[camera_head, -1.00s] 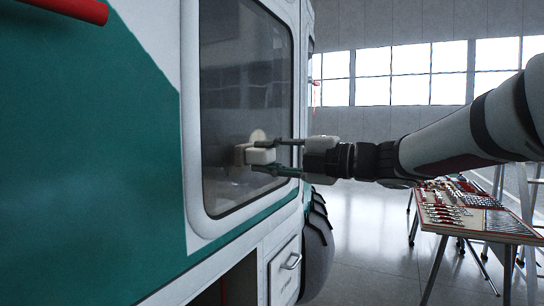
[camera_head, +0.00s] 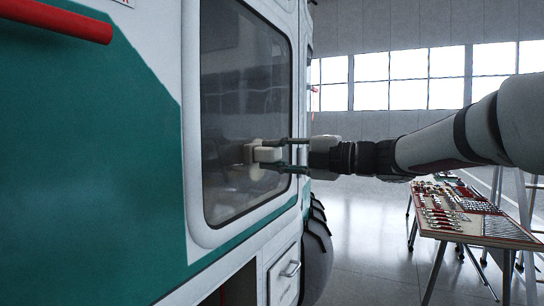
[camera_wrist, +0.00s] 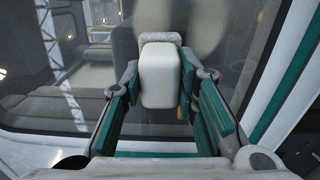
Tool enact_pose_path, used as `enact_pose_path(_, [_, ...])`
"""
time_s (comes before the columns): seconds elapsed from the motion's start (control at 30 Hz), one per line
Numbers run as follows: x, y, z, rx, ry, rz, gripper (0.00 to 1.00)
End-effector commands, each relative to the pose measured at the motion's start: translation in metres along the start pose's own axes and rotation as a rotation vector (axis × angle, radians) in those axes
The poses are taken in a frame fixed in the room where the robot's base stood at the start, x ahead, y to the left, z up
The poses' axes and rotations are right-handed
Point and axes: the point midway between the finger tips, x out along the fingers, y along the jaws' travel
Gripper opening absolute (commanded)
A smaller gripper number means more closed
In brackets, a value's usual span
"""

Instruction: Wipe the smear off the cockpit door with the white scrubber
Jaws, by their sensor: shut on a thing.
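The cockpit door (camera_head: 193,190) has a large dark window (camera_head: 225,85), which also fills much of the wrist view (camera_wrist: 255,70). My gripper (camera_head: 272,153) is shut on the white scrubber (camera_head: 266,155). In the wrist view the scrubber (camera_wrist: 160,77) sits between the two green-sided fingers, its grey pad (camera_wrist: 160,39) facing the glass. The pad is at or very close to the window's lower right part; exact contact cannot be told. No distinct smear shows in the head view now. Dull brownish patches behind the pad in the wrist view could be smear or interior seen through glass.
A red bar handle (camera_head: 55,20) sticks out at the upper left. A tool table (camera_head: 480,232) with several tools stands at the right, below my arm. A ladder-like frame (camera_head: 525,200) is beside it. The floor (camera_head: 365,225) between door and table is clear.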

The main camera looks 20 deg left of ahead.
Motion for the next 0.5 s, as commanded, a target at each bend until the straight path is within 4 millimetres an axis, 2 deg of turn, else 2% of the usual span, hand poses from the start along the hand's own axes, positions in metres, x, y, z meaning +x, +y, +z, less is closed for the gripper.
enact_pose_path(0.17, [0.001, 0.000, 0.005, -0.001, 0.001, 0.000, 0.05])
enact_pose_path(0.5, [-0.001, -0.001, 0.032, -0.002, 0.001, 0.000, 0.05])
